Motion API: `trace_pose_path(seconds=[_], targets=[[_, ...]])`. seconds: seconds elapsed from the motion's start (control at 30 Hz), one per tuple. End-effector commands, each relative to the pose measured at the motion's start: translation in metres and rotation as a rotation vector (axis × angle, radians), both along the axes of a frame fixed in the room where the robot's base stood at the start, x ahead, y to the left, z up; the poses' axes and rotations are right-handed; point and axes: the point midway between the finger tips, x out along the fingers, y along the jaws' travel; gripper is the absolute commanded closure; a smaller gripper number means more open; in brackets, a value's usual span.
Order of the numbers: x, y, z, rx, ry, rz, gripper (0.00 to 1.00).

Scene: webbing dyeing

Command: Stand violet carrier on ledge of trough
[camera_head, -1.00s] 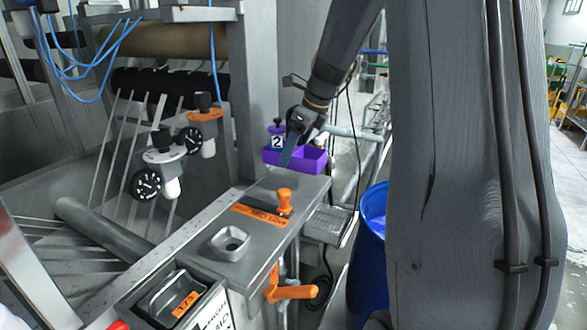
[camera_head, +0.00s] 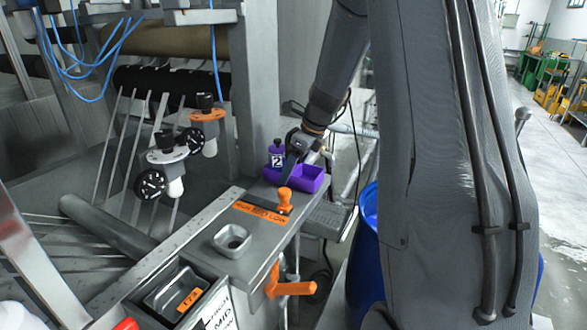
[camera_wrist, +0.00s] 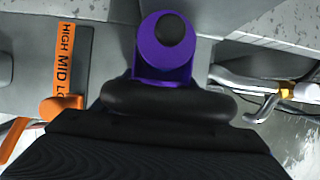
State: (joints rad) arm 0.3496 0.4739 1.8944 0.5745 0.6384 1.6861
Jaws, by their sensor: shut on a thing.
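In the wrist view, the bottle's round purple top with a black knob (camera_wrist: 168,31) shows beyond my dark jaws (camera_wrist: 168,100). The jaws hide most of the box there.
An orange knob (camera_head: 285,200) and an orange label strip (camera_head: 262,211) are on the ledge near the carrier. An orange lever (camera_head: 290,288) hangs below. A blue barrel (camera_head: 366,240) stands on the right. Dial gauges (camera_head: 152,184) are on the left.

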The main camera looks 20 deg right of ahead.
Motion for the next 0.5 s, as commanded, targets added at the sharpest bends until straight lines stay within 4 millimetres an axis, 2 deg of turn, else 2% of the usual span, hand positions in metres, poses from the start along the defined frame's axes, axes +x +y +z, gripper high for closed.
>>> trace_pose_path(seconds=[0.03,0.07,0.17,0.5], targets=[[0.0004,-0.0001,-0.0010,0.000,-0.001,0.000,0.66],[-0.0001,0.0001,-0.0021,0.000,0.000,0.000,0.33],[-0.0002,0.0001,-0.0017,0.000,0.000,0.000,0.16],[-0.0001,-0.0001,0.0007,0.000,0.000,0.000,0.16]])
